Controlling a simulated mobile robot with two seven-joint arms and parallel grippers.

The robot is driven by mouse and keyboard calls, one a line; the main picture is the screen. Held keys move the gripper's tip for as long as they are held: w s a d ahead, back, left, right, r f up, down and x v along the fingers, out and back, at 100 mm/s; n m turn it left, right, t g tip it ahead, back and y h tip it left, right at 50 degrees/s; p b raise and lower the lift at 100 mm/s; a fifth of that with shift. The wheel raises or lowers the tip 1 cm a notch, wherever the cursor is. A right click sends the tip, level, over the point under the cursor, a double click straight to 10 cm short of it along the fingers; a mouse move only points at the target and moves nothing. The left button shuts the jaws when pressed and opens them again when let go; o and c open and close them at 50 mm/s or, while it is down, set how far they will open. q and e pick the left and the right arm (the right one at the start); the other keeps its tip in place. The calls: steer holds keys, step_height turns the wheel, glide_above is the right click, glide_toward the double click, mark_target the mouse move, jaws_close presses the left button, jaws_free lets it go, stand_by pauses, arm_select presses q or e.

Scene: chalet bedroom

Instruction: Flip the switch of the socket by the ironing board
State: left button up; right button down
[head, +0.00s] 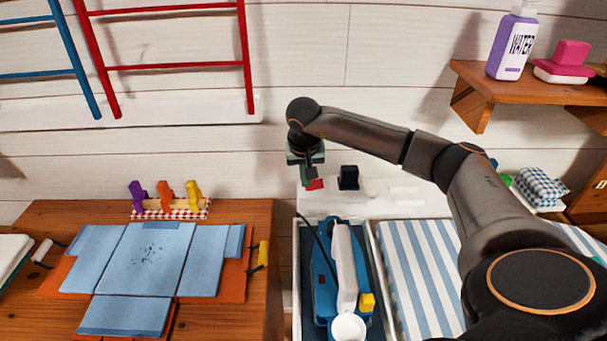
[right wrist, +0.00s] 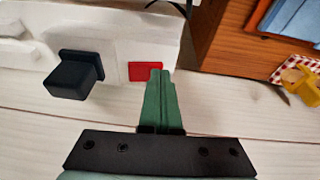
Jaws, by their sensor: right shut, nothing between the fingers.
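The socket is a white panel (head: 375,198) on the plank wall behind the ironing board. It carries a red switch (head: 314,185) and a black plug (head: 348,177) to the right of it. My right gripper (head: 308,180) is shut and empty, at the switch. In the right wrist view its green fingertips (right wrist: 158,74) overlap the right edge of the red switch (right wrist: 143,71); whether they touch it I cannot tell. The black plug (right wrist: 75,76) stands out from the panel there. The blue-and-white striped ironing board (head: 415,285) lies below the socket. My left gripper is out of view.
A blue and white iron (head: 345,270) rests in a tray left of the stripes. A wooden shelf (head: 480,85) with a purple bottle (head: 512,45) is at upper right. Bare wall lies above the socket.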

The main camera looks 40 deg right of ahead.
steer(key=r, duration=0.1)
steer(key=r+p, duration=0.2)
steer(key=r, duration=0.1)
steer(key=shift+w+a, duration=0.3)
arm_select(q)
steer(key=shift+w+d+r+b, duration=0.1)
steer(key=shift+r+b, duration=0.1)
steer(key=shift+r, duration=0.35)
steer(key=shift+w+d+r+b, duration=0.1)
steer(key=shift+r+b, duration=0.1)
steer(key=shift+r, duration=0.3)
arm_select(e)
steer(key=a+r, duration=0.4)
steer(key=r, duration=0.4)
steer(key=shift+w+a+r, duration=0.15)
steer(key=shift+a+r, duration=0.05)
steer(key=shift+r, duration=0.2)
